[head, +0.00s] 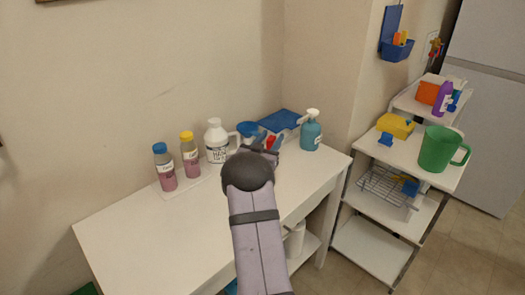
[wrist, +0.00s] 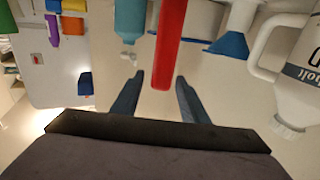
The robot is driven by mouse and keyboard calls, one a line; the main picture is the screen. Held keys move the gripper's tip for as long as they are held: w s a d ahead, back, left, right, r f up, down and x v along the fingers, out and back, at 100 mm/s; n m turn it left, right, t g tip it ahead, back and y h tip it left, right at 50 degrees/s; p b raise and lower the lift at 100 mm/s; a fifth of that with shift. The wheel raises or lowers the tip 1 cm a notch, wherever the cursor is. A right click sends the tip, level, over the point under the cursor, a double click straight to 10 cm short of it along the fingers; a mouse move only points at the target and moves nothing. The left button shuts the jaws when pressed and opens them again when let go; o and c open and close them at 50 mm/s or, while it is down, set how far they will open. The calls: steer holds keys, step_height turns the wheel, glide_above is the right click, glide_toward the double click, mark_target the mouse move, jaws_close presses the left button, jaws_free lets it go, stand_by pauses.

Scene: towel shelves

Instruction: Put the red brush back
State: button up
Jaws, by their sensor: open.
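The red brush shows in the wrist view as a long red bar (wrist: 170,45) straight ahead of my gripper (wrist: 160,82). Its near end lies between or just beyond the two fingertips; I cannot tell whether it touches them. In the head view only a small red piece (head: 270,141) shows beside my gripper (head: 264,147), over the back of the white table (head: 135,240). The rest of the brush is hidden there by my arm. My gripper is open, with its fingers apart and not closed on the brush.
A teal spray bottle (head: 311,132), a blue tray (head: 280,120), a blue funnel (head: 248,128) and a white jug (head: 216,142) stand close around my gripper. Two pink bottles (head: 165,170) are farther left. A white shelf cart (head: 372,251) stands right. The table's front left is clear.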

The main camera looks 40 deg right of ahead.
steer(key=b+v, duration=0.1)
steer(key=v, duration=1)
steer(key=shift+a+b, duration=0.25)
steer(key=shift+b, duration=0.1)
steer(key=shift+f, duration=0.1)
